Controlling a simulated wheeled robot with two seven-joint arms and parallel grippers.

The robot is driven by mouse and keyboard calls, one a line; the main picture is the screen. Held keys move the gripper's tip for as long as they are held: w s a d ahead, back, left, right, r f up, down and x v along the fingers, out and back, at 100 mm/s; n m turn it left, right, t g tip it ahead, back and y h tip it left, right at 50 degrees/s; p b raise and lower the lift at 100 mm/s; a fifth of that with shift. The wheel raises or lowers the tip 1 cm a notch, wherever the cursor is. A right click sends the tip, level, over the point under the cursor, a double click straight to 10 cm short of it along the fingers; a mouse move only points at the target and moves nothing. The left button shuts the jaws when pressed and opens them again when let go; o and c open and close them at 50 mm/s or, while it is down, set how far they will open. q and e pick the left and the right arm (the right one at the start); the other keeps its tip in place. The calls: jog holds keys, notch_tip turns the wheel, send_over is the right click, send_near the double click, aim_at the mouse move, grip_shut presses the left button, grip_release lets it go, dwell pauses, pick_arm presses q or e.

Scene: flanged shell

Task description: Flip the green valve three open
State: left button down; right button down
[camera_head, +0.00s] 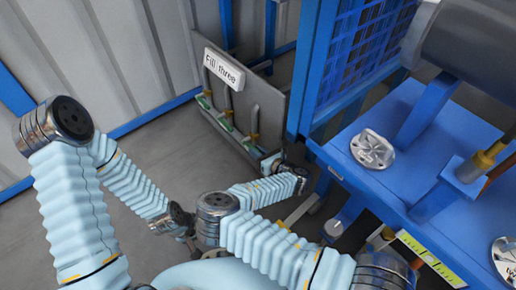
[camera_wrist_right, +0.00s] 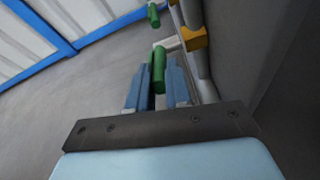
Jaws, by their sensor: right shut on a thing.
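A grey panel with upright pipes and green-handled valves stands against the wall, under a sign reading "Fill three" (camera_head: 224,69). My right gripper (camera_head: 274,163) is at the panel's near end. In the right wrist view, its two blue fingers (camera_wrist_right: 157,88) are shut on a green valve handle (camera_wrist_right: 159,68), which lies between them. A yellow valve body (camera_wrist_right: 193,39) sits on the pipe just beside this handle. Another green handle (camera_wrist_right: 153,15) shows farther off. My left gripper (camera_head: 182,222) hangs low over the floor, away from the panel; its fingers are too small to read.
A blue frame with a mesh crate (camera_head: 362,45) stands right of the panel. A blue bench (camera_head: 440,135) with metal flanged parts (camera_head: 372,149) fills the right side. A corrugated wall (camera_head: 120,60) is behind. The grey floor (camera_head: 150,150) left of the panel is clear.

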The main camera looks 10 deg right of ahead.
jog(key=r+g+p, duration=0.1)
jog(key=p, duration=0.1)
jog(key=r+g+h+p, duration=0.1)
jog(key=p, duration=0.1)
jog(key=shift+w+a+r+p, duration=0.2)
jog(key=shift+w+r+p, duration=0.1)
jog(key=shift+p, duration=0.1)
jog(key=shift+w+a+r+g+h+p, duration=0.1)
jog(key=shift+w+g+h+p, duration=0.1)
jog(key=shift+g+h+p, duration=0.5)
jog(key=shift+p, duration=0.3)
jog(key=c, duration=1.1)
grip_release()
jog(key=shift+o, duration=0.2)
